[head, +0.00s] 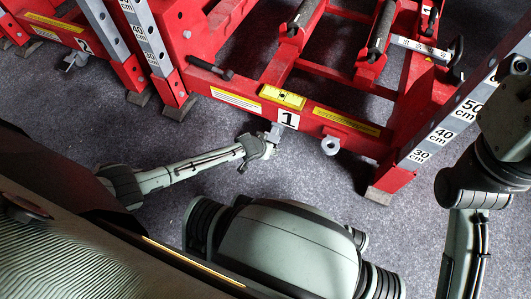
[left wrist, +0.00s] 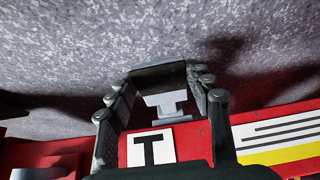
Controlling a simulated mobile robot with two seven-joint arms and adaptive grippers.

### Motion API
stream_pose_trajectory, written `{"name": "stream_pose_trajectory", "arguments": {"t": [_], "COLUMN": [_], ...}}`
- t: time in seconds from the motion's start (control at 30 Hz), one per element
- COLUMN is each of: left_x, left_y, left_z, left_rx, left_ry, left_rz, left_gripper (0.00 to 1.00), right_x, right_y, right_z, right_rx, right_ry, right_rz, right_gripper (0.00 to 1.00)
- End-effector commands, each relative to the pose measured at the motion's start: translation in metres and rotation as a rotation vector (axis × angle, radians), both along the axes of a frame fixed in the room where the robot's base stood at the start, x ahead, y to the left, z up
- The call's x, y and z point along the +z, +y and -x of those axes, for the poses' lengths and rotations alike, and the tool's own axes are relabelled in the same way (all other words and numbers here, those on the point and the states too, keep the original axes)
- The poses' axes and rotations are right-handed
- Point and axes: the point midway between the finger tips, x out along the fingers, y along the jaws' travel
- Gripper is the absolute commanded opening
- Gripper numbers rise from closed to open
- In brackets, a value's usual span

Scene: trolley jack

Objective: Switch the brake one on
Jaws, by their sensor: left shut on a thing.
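The red trolley jack with the label 1 (head: 288,119) stands in front of me. The small grey brake piece (head: 275,130) sticks out from its front beam just left of and below that label. My left gripper (head: 268,139) reaches it from the left and is shut on it. In the left wrist view, the grey brake piece (left wrist: 167,104) shows as a T shape between the fingers (left wrist: 163,95), with the label 1 (left wrist: 152,148) upside down near it. The fingers hide part of its sides. My right arm is at the right edge, but its gripper is out of view.
A second red jack with label 2 (head: 84,46) stands at the upper left, with a similar grey piece (head: 75,61). A grey eye (head: 331,146) hangs right of label 1. A grey post with a cm scale (head: 445,133) rises at the right.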

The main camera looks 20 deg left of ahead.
Motion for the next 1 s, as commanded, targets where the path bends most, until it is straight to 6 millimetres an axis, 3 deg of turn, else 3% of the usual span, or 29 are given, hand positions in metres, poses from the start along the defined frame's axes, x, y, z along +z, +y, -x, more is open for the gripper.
{"name": "stream_pose_trajectory", "arguments": {"t": [0.5,0.53,0.7,1.0], "left_x": [-0.0025,-0.0025,-0.0019,-0.0001], "left_y": [0.0012,0.0012,0.0009,0.0006], "left_z": [-0.0033,-0.0033,-0.0037,-0.0032], "left_rx": [0.000,0.000,0.000,0.000], "left_ry": [-0.011,-0.011,-0.011,-0.012], "left_rz": [0.000,0.000,0.000,0.000], "left_gripper": [0.00,0.55,0.72,0.72], "right_x": [0.0044,0.0043,0.0035,0.0008], "right_y": [0.0001,0.0000,0.0000,0.0013], "right_z": [-0.0006,-0.0004,-0.0002,-0.0008], "right_rx": [-0.002,-0.002,-0.002,0.001], "right_ry": [-0.019,-0.019,-0.017,-0.008], "right_rz": [0.007,0.007,0.008,0.010], "right_gripper": [0.40,0.40,0.40,0.40]}}
